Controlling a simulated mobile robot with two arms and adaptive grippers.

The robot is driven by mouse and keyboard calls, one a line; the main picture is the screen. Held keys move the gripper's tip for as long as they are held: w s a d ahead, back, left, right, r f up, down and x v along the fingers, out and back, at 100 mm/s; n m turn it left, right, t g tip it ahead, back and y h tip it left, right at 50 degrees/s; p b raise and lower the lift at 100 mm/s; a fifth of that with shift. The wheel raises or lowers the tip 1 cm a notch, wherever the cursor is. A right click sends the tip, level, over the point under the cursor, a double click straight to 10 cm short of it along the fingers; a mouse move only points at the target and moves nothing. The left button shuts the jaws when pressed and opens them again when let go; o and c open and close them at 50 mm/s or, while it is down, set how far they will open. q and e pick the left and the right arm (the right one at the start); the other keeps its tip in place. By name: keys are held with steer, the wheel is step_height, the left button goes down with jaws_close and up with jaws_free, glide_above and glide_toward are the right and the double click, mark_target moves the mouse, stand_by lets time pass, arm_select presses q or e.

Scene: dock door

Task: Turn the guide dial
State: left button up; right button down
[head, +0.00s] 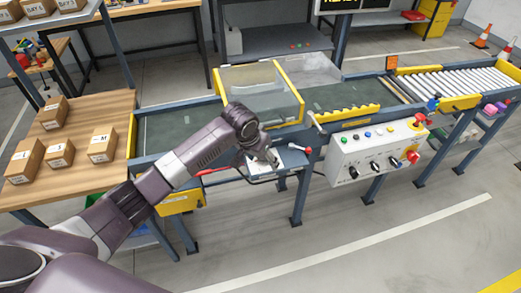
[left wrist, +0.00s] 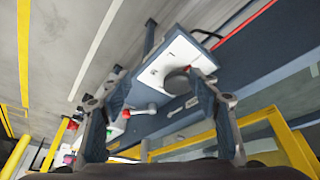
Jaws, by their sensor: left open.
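A dark round dial (left wrist: 177,83) sits on a white plate (left wrist: 172,58) at the conveyor's side in the left wrist view. I take it to be the guide dial; no label is readable. My left gripper (left wrist: 158,92) is open, its fingers spread on either side of the dial in that picture. I cannot tell whether they touch it. In the head view my left gripper (head: 266,158) is over the white plate (head: 256,167), and the dial is hidden behind it. My right gripper is not in view.
A control box (head: 378,150) with black knobs and a red button stands right of my left gripper. A yellow-framed clear guard (head: 262,92) rises behind it. A wooden table (head: 100,117) with several cartons is at left. The floor in front is clear.

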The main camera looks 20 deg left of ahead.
arm_select(q)
steer(key=w+a+r, duration=0.2)
steer(key=w+r, duration=0.1)
steer(key=shift+x, duration=3.4)
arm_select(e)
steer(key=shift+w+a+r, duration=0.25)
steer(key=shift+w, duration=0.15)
arm_select(q)
steer(key=shift+w+a, duration=0.15)
steer(key=shift+a, duration=0.05)
